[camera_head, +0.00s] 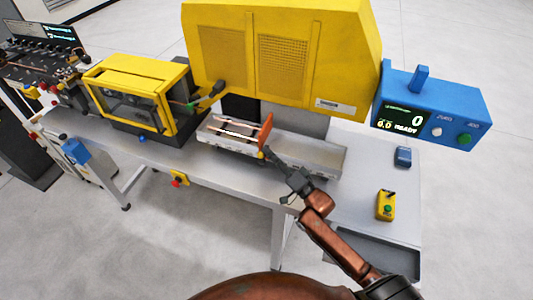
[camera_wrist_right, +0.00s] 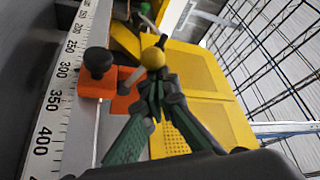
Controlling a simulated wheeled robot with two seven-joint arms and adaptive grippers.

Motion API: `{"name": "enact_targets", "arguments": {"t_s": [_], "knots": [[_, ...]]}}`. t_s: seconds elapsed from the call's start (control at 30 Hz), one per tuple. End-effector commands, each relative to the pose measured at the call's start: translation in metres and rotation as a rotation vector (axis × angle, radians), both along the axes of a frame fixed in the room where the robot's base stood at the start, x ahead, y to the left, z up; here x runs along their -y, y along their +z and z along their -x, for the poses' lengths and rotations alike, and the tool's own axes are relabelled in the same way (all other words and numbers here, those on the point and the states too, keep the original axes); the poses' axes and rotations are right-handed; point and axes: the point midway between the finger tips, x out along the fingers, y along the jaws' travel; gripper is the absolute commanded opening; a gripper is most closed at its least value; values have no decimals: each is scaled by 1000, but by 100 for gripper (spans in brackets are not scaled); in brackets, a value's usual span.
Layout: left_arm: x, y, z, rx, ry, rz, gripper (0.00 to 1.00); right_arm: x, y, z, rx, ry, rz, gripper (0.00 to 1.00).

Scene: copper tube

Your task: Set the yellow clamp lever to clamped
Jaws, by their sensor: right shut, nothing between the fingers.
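The clamp lever ends in a yellow ball knob (camera_wrist_right: 152,57), seen in the right wrist view just beyond my fingertips. A pale rod runs from the knob toward an orange block (camera_wrist_right: 124,100) with a black knob (camera_wrist_right: 98,60). In the head view the yellow ball (camera_head: 260,154) is small, below an upright orange plate (camera_head: 266,130) on the bench fixture. My right gripper (camera_head: 273,158) is shut and empty, its tips close to the ball; it also shows in the right wrist view (camera_wrist_right: 159,88). I cannot tell whether they touch. My left gripper is out of view.
A ruler scale (camera_wrist_right: 62,100) runs beside the orange block. A large yellow machine hood (camera_head: 285,55) stands behind the fixture, with a yellow-framed enclosure (camera_head: 135,65) to its left. A blue display box (camera_head: 430,108) stands right.

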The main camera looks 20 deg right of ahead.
Motion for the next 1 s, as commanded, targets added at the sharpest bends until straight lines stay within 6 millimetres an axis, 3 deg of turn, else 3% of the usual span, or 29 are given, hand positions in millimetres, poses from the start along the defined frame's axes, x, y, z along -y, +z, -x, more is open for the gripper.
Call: {"name": "enact_targets", "arguments": {"t_s": [0.73,1.0], "knots": [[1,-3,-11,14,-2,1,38,7,-2,4,33,-12,35,0],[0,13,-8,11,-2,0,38,31,22,-9,36,-10,39,0]]}}
